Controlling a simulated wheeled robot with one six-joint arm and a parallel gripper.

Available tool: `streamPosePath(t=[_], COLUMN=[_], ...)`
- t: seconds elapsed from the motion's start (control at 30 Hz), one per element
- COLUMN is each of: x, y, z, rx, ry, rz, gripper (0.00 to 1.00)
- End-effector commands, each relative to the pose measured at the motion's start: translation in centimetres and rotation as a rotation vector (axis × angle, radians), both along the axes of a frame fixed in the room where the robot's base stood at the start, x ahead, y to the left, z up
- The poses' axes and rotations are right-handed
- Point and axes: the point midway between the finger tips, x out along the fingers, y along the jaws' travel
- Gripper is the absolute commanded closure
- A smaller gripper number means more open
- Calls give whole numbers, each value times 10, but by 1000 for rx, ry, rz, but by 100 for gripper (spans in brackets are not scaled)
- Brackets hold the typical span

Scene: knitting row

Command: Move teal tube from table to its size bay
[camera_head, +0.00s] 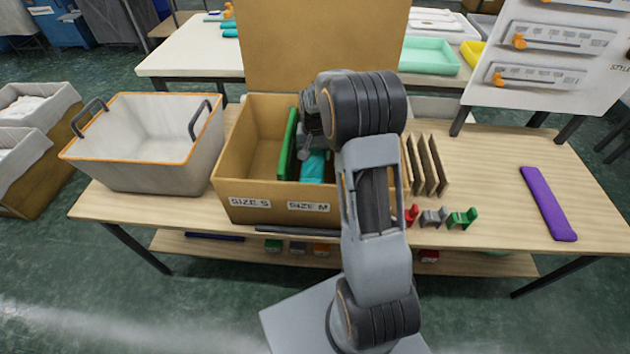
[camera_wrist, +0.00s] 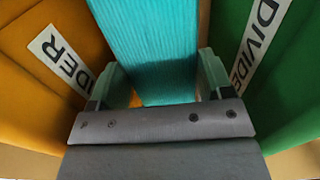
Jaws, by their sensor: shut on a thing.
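The teal tube (camera_head: 314,167) is inside the cardboard box (camera_head: 262,215), in the bay behind the SIZE M label (camera_head: 308,207). It also shows in the wrist view (camera_wrist: 150,45), flat, ribbed and between my two fingers. My gripper (camera_wrist: 158,85) is shut on it; in the head view my arm hides most of the gripper. A green divider (camera_head: 287,146) stands left of the tube, between the SIZE S and SIZE M bays. The tube's underside is hidden.
A white bin (camera_head: 145,172) with orange rim and dark handles stands left of the box. To the right are several upright brown panels (camera_head: 428,165), small red, grey and green clips (camera_head: 433,217), and a purple tube (camera_head: 547,203). The table (camera_head: 505,175) between panels and purple tube is clear.

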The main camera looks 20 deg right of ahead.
Motion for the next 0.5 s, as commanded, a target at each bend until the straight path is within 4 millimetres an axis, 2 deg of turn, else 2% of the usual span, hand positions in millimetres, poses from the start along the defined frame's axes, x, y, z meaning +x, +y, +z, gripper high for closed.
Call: streamPosePath(t=[0.03,0.2,0.5], x=[-1,-1,-1], y=[0,0,0], z=[-14,-40,-58], rx=[1,1,0], ry=[6,3,2], rz=[0,0,0], gripper=[49,49,49])
